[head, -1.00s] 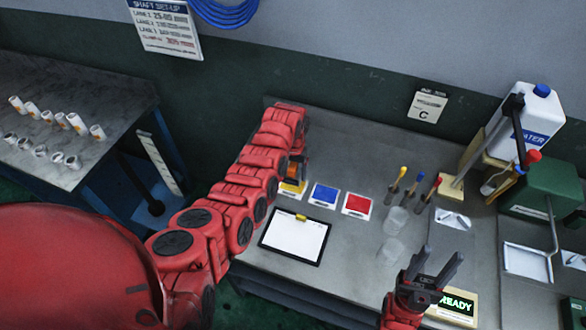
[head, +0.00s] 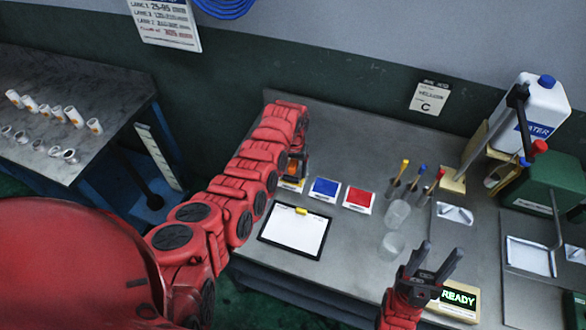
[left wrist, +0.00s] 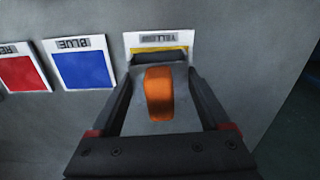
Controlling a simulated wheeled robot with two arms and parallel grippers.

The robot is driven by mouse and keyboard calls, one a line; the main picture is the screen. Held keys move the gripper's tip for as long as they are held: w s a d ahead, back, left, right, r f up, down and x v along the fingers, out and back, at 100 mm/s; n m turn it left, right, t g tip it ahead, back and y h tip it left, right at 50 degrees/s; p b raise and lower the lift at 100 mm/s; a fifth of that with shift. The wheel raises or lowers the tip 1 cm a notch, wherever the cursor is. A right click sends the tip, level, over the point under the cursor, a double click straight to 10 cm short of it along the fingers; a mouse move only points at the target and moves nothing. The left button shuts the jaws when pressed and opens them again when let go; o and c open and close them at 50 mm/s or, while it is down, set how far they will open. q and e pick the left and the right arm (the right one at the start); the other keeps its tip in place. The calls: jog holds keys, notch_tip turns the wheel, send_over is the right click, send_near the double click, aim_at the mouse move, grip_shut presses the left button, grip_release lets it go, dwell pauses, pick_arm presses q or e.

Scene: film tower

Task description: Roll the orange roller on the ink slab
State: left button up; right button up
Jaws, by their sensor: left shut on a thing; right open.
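The orange roller (left wrist: 159,93) is between the fingers of my left gripper (left wrist: 160,105), which is shut on it. In the head view my left gripper (head: 295,168) is at the yellow ink slab (head: 291,185), partly hidden by my red arm. In the left wrist view a dark bar lies across the yellow slab (left wrist: 178,48) just beyond the orange part. I cannot tell whether the roller touches the slab. The blue slab (head: 325,189) and red slab (head: 358,199) lie to its right. My right gripper (head: 437,264) is open and empty over the front of the bench.
A clipboard (head: 277,238) lies in front of the slabs. Clear cups (head: 391,245) and several colour-tipped tools (head: 421,179) stand to the right. A water jug (head: 537,105) and green machine (head: 541,185) are further right. A READY sign (head: 458,299) is near my right gripper.

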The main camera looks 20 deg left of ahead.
aim_at(293, 163)
pick_arm(q)
jog(key=shift+f+b, duration=0.5)
jog(key=shift+f, duration=0.05)
dwell(1.4)
jog(key=shift+r, duration=0.15)
notch_tip(293, 163, up, 2)
jog(key=shift+r+p, duration=0.1)
jog(key=shift+p, duration=0.75)
jog(key=shift+r+p, duration=1.05)
jog(key=shift+r, duration=1.25)
